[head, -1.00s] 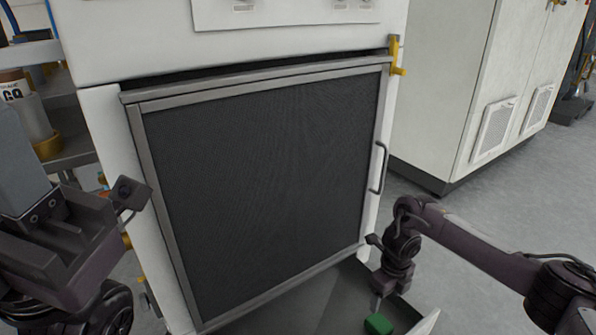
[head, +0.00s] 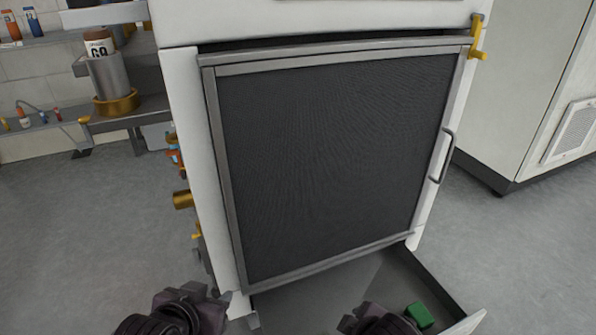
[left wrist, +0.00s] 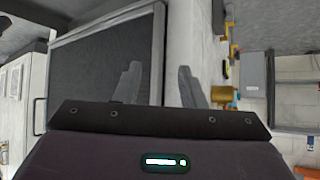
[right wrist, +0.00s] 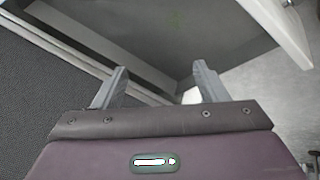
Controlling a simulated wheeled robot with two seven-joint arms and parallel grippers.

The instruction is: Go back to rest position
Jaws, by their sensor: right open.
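The washer's closed dark mesh door (head: 335,165) fills the middle of the head view, in a grey frame with a handle (head: 443,155) at its right. My left gripper (head: 195,295) is low at the machine's left corner in the head view. In the left wrist view its two fingers (left wrist: 160,88) are apart with nothing between them. My right arm's end (head: 375,320) shows at the bottom of the head view, over the open drawer. In the right wrist view its fingers (right wrist: 160,85) are spread and empty, with the drawer beyond.
A low drawer (head: 440,285) stands pulled out under the door, with a green block (head: 420,315) in it. Yellow fittings (head: 183,199) stick out of the machine's left side. A shelf with a labelled bottle (head: 99,42) is at left. A white cabinet (head: 530,90) stands at right.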

